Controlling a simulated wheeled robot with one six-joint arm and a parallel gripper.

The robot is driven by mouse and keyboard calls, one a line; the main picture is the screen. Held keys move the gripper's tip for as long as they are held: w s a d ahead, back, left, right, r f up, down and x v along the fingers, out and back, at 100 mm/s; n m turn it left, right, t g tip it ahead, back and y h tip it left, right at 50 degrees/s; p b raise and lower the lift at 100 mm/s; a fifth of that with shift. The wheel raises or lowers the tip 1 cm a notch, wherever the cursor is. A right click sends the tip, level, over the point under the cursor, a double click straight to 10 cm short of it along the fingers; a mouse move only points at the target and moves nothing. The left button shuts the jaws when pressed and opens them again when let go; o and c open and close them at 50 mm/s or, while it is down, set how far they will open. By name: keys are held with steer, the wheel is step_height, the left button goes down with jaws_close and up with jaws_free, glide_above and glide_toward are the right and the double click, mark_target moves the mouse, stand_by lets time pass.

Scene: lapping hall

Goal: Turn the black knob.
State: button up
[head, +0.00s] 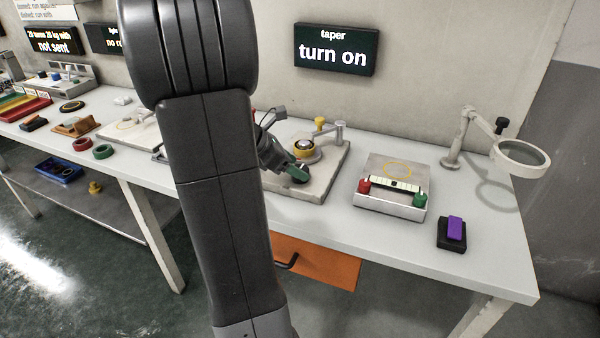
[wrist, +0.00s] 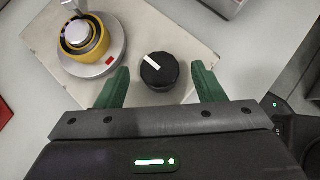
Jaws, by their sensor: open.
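The black knob (wrist: 159,71) is round with a white pointer line, and sits on a pale square plate (wrist: 185,30). In the wrist view the line points to the upper left. My gripper (wrist: 162,88) is open, with one green finger on each side of the knob and a gap on both sides. In the head view my gripper (head: 300,174) is over the front of the plate (head: 325,180), and it mostly hides the knob.
A yellow ring on a round metal base (wrist: 92,45) stands left of the knob on the same plate. Right of the plate are a scale-like box (head: 395,172), a purple-topped block (head: 454,230) and a magnifier lamp (head: 520,153). A sign (head: 335,50) reads "taper turn on".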

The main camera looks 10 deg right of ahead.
steer(key=shift+x, duration=1.45)
steer(key=shift+c, duration=0.4)
steer(key=c, duration=0.9)
steer(key=shift+r, duration=0.1)
steer(key=shift+m+g+p, duration=0.3)
steer(key=shift+p, duration=0.05)
